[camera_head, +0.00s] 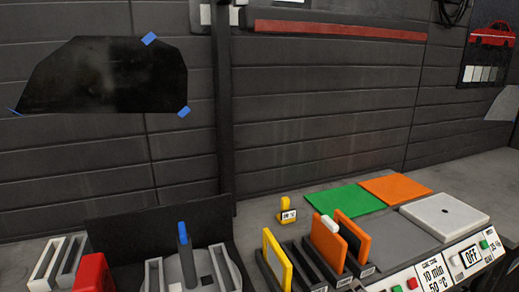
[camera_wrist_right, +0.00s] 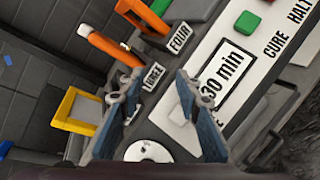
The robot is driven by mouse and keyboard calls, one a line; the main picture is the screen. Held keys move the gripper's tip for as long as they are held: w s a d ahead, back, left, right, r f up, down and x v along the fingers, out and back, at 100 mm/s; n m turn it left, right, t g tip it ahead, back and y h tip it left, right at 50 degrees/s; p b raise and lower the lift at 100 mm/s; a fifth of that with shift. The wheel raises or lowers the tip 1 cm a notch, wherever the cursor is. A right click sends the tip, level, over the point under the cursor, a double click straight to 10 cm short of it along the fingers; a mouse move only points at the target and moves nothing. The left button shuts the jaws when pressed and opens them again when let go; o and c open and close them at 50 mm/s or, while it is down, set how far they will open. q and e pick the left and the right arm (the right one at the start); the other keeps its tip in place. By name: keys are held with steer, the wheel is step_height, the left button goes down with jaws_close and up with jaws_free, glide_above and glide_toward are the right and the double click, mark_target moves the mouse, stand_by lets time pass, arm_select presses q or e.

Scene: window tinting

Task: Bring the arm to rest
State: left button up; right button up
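My right gripper (camera_wrist_right: 156,90) shows in the right wrist view. Its two fingers are spread apart with nothing between them. It hangs over the cure panel (camera_wrist_right: 245,75) with its "30 min" label, close to the slot labels. In the head view neither gripper is visible, and my left gripper shows in no view.
A slotted rack holds a yellow card (camera_head: 277,261) and orange cards (camera_head: 327,243). Green (camera_head: 345,199) and orange (camera_head: 396,188) mats and a white plate (camera_head: 444,215) lie behind the control panel. A dark film (camera_head: 105,75) with blue tabs is on the wall.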

steer(key=s+a+f+m+g+h, duration=0.1)
steer(key=s+a+f+m+g, duration=0.2)
steer(key=s+f+m+g, duration=0.7)
steer(key=s+a+f+m+g, duration=0.15)
steer(key=s+f+m, duration=0.55)
steer(key=s+m, duration=0.75)
steer(key=s+f+g, duration=0.1)
steer(key=s+f, duration=0.1)
steer(key=f, duration=1.1)
steer(key=s+f, duration=0.2)
steer(key=f, duration=1.2)
steer(key=s+d+f+g, duration=0.1)
steer(key=s+d+f, duration=0.1)
steer(key=s+f, duration=1.3)
steer(key=shift+s+f, duration=0.25)
steer(key=shift+s, duration=0.6)
steer(key=shift+d+n, duration=0.1)
steer(key=shift+n, duration=0.15)
